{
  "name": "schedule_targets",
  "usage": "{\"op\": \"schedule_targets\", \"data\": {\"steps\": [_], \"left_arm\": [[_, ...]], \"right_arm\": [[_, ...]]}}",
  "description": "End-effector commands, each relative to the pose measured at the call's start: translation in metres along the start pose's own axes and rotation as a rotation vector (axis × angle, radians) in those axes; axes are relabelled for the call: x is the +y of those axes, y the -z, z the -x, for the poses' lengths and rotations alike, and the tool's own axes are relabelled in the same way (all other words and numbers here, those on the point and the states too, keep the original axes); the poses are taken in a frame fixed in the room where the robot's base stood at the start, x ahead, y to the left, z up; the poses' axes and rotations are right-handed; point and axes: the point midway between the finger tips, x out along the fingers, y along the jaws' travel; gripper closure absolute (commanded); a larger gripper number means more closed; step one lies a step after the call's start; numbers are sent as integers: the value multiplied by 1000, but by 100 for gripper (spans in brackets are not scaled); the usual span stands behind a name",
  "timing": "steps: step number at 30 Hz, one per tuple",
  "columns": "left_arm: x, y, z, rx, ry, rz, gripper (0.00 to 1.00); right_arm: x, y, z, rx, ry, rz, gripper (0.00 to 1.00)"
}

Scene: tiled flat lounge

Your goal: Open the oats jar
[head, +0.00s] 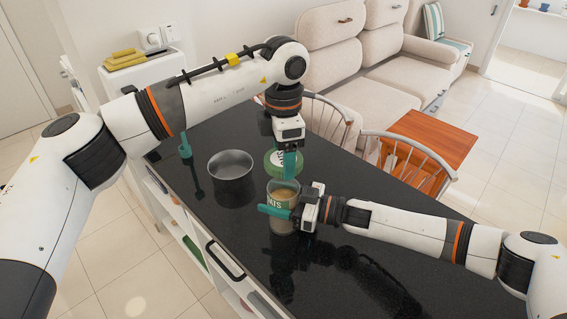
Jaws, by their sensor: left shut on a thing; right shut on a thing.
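My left gripper (289,166) points down from above and is shut on the lid. Its fingers hide part of the lid.
A dark pot (231,168) stands on the counter (335,270) left of the jar, with a teal-topped item (185,149) further left. Chairs and an orange-brown wooden table (434,136) stand beyond the counter. The counter's front right is clear.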

Motion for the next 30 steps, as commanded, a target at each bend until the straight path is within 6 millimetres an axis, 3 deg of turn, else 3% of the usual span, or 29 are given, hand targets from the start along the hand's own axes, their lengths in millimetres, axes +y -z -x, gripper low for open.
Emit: {"op": "schedule_targets", "data": {"steps": [6, 7, 11, 22, 30], "left_arm": [[0, 0, 2, -1, -1, 0, 58], [0, 0, 2, 0, -1, 0, 58], [0, 0, 1, -1, -1, 0, 58], [0, 0, 0, -1, -1, 0, 58], [0, 0, -7, -1, -1, 0, 58]], "right_arm": [[0, 1, 0, 1, 0, -2, 100], [0, 1, 0, 1, 0, -2, 33], [0, 0, 0, 1, 0, -1, 13], [-1, 1, 7, 1, 1, 0, 13], [-1, 3, 57, 2, 4, 0, 13]]}}
